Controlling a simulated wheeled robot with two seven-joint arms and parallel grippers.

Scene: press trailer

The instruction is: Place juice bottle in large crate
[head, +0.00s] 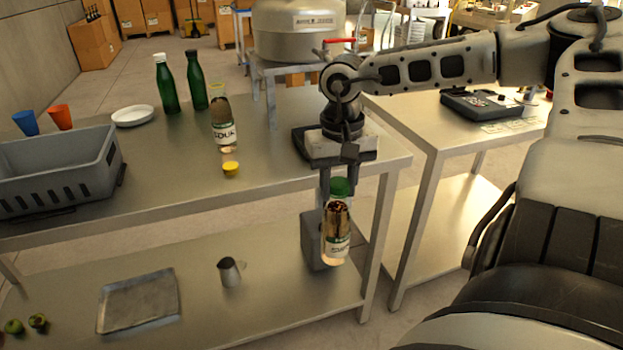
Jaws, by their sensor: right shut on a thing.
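My right gripper (338,187) points down and is shut on a bottle with a green cap (338,232), holding it near its top. The bottle is roughly upright, with amber contents and a pale label, and hangs in front of the steel table's front edge at its right end. I take it to be the juice bottle; the label is too small to read. The large grey crate (62,190) stands on the table at the far left, well apart from the bottle. Its floor is mostly hidden. My left gripper is not in view.
Two green bottles (167,85), a labelled jar-like bottle (224,125), a yellow cap (231,169), a white plate (133,116) and two cups (60,117) stand on the table (170,180). The lower shelf holds a metal tray (139,302) and jug (229,271).

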